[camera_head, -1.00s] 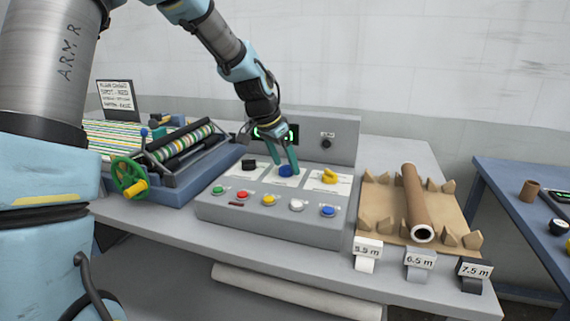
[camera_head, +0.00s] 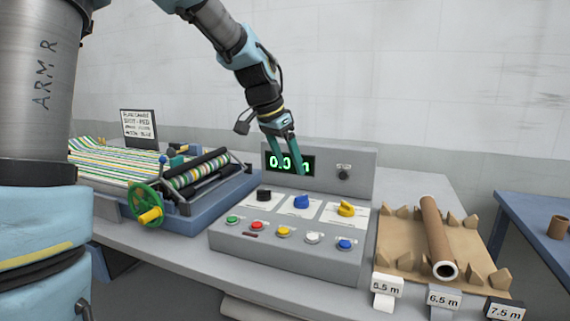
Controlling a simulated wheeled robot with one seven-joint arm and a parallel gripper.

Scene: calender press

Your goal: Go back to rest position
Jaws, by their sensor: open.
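My gripper (camera_head: 287,169) has teal fingers, is open and holds nothing. It hangs above the back of the control panel (camera_head: 285,255), in front of the green display (camera_head: 290,163). The display reads about 0.0 m and is partly hidden by the fingers. The blue knob (camera_head: 302,202) lies below the fingertips and is apart from them. A black knob (camera_head: 264,195) and a yellow knob (camera_head: 346,209) stand to either side of it.
The roller press (camera_head: 195,175) with a green handwheel (camera_head: 146,203) stands left, striped cloth behind it. A cardboard tube (camera_head: 436,235) lies on a brown cradle at right, above length tags (camera_head: 387,289). A sign (camera_head: 139,125) stands behind. Air above the panel is clear.

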